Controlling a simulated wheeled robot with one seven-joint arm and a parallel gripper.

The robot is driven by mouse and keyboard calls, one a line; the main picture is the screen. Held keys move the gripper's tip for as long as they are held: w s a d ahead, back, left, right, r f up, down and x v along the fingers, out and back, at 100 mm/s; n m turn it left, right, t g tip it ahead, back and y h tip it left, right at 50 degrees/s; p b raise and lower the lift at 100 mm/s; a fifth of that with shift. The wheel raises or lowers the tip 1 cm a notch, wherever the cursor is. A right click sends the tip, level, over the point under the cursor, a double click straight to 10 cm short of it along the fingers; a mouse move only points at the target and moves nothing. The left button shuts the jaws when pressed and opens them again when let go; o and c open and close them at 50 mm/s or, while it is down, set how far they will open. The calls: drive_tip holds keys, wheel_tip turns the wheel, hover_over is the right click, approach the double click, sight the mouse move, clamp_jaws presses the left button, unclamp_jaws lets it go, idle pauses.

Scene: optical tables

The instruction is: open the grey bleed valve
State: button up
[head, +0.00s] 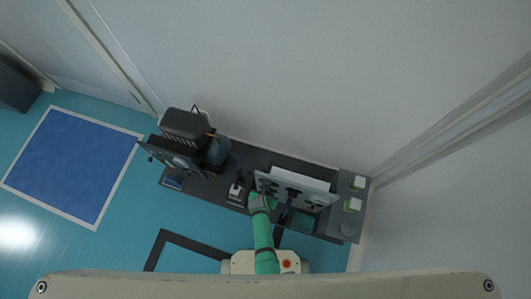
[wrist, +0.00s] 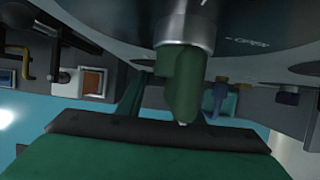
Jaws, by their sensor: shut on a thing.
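The bleed valve's dull grey-green handle (wrist: 183,80) sits on a bright metal collar (wrist: 185,25) on a dark panel in the wrist view. Lettering that looks like "OPEN" is on the panel right of the collar. My gripper (wrist: 176,98) is shut on the handle, a finger on each side of it. In the head view my gripper (head: 260,203) is at the front left part of an upright panel (head: 318,191) on the dark bench. The valve cannot be made out there; my gripper and arm cover that spot.
The dark bench (head: 205,190) runs along the wall. A dark machine (head: 185,125) and a tilted screen stand at its left, pale square items (head: 353,204) at its right. The teal floor at left is clear.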

idle(0.5)
drive_tip(key=o, duration=1.1)
drive_tip(key=v, duration=1)
drive_tip(key=shift+s+r, duration=0.15)
drive_tip(key=shift+r, duration=0.25)
